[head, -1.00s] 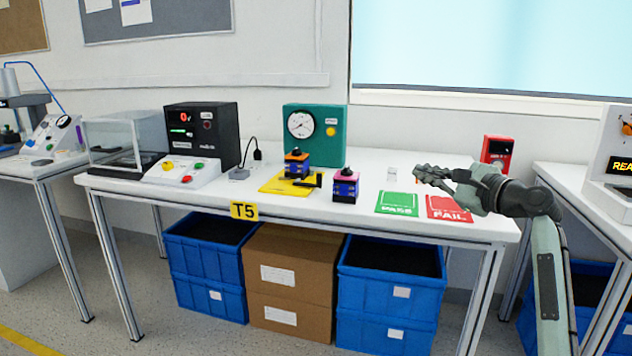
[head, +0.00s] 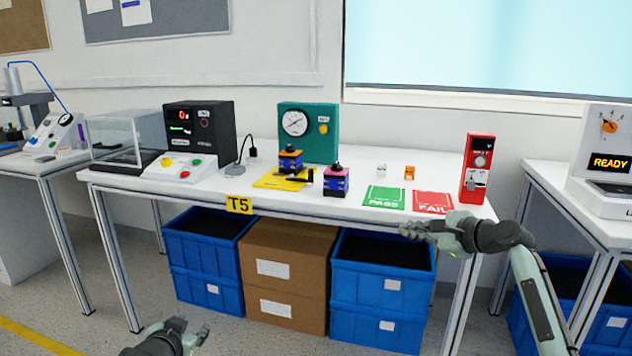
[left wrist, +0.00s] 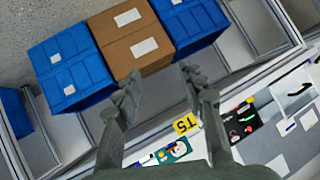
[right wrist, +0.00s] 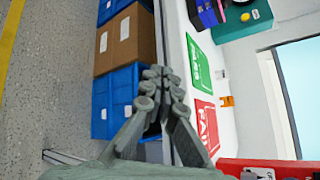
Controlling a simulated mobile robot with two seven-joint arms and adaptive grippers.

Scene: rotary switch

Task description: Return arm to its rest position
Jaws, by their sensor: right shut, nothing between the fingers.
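My right gripper (head: 428,231) is shut and empty, low in front of the table's front edge below the red FAIL card (head: 433,201). In the right wrist view its closed fingers (right wrist: 163,85) lie beside the table edge. My left gripper (head: 190,330) is at the bottom of the head view, in front of the table. Its fingers (left wrist: 158,85) are spread with nothing between them in the left wrist view. One rotary switch (head: 290,160), blue and orange, sits on a yellow fixture (head: 270,181). Another, blue and pink (head: 336,181), stands on the white table beside it.
The green PASS card (head: 384,197) and a red meter (head: 477,168) are on the table's right part. Blue crates (head: 384,290) and brown boxes (head: 287,275) stand beneath. The right-hand bench (head: 560,190) is close to my right arm. Floor in front is open.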

